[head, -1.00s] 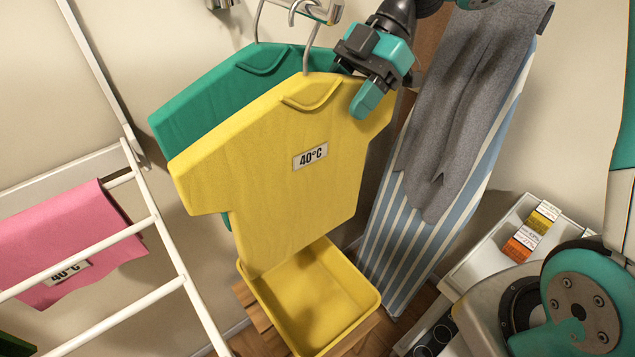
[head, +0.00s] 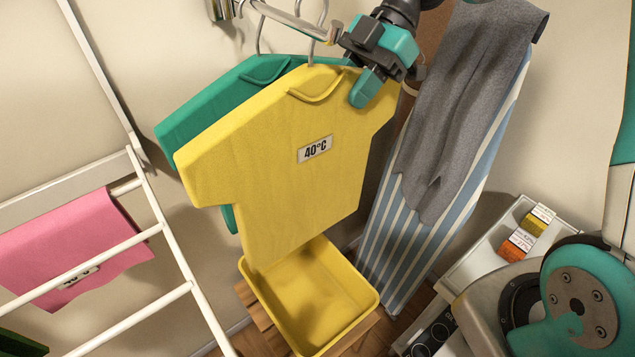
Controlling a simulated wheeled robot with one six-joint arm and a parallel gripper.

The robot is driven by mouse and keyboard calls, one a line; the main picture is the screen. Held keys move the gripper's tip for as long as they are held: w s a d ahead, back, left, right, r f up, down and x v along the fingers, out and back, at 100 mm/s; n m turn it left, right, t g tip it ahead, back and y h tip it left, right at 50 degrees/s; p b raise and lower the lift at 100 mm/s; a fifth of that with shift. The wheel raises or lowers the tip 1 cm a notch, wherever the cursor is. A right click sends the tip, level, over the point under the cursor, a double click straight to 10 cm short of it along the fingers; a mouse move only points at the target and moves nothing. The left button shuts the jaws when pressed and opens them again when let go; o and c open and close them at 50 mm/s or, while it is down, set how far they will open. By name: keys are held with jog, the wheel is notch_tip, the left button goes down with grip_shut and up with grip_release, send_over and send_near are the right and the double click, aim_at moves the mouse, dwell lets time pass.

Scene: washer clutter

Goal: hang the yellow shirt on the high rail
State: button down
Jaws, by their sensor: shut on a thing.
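The yellow shirt (head: 275,185) with a "40°C" label hangs upright in the middle of the head view. My gripper (head: 366,86) is shut on the shirt's right shoulder. The shirt's hanger hook (head: 313,45) rises beside the metal rail (head: 300,20) near its free end.
A yellow tub (head: 372,297) stands on a wooden stool below the shirt. A white drying rack (head: 165,230) with a pink cloth (head: 75,250) is at left. A striped ironing board (head: 425,235) with grey trousers (head: 455,120) leans at right.

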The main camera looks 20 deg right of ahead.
jog(key=shift+w+d+r+p, duration=0.15)
jog(key=shift+r+p, duration=0.25)
jog(key=shift+r, duration=0.25)
dwell(0.5)
jog(key=shift+w+d+p, duration=0.3)
jog(key=shift+w+d, duration=0.2)
jog(key=shift+d, duration=0.75)
jog(key=shift+w+d+p, duration=0.25)
jog(key=shift+w+d, duration=0.2)
jog(key=shift+d, duration=0.75)
jog(key=shift+w+d+p, duration=0.3)
jog(key=shift+w+d, duration=0.2)
jog(key=shift+d, duration=0.75)
